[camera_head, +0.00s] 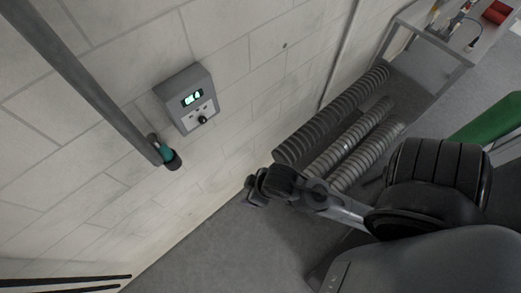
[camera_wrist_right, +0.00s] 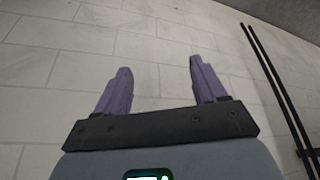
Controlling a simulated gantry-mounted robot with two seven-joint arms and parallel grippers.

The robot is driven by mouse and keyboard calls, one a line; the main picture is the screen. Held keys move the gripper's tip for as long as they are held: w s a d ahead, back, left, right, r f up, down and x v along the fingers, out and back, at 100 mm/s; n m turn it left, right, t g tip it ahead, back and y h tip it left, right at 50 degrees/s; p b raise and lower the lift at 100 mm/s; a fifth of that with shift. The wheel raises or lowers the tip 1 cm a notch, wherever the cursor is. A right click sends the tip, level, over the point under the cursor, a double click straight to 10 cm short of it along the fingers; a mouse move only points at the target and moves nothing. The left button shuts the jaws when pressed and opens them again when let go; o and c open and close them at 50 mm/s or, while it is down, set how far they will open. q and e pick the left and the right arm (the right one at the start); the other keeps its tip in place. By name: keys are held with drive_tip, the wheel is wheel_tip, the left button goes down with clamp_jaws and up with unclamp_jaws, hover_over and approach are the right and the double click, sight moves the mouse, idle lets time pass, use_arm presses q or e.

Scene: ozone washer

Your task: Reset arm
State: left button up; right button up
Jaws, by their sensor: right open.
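My right arm enters the head view from the right. Its dark gripper end (camera_head: 256,187) is held in front of the white block wall, above the grey floor. In the right wrist view my right gripper (camera_wrist_right: 159,66) shows two purple fingers spread apart, with nothing between them and only wall behind. A small part of a lit green display shows at that view's bottom edge. My left gripper is in neither view.
A grey control box (camera_head: 190,98) with a lit display is on the wall. A grey pipe (camera_head: 85,84) ends in a teal and black fitting (camera_head: 164,151). Ribbed grey hoses (camera_head: 335,115) are right of my gripper. A table (camera_head: 425,67) stands at top right. Black rods (camera_wrist_right: 277,84) are at right.

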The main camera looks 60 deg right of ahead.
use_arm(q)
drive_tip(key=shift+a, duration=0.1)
use_arm(e)
drive_tip(key=shift+s+d+r+g, duration=0.1)
drive_tip(key=shift+s+d+g, duration=0.15)
drive_tip(key=shift+s, duration=0.4)
drive_tip(key=shift+s+d+r+g, duration=0.15)
drive_tip(key=shift+s+g, duration=0.2)
drive_tip(key=shift+s, duration=0.25)
use_arm(q)
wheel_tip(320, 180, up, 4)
drive_tip(key=p, duration=0.4)
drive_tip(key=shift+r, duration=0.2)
use_arm(e)
wheel_tip(320, 180, up, 4)
drive_tip(key=shift+r, duration=0.1)
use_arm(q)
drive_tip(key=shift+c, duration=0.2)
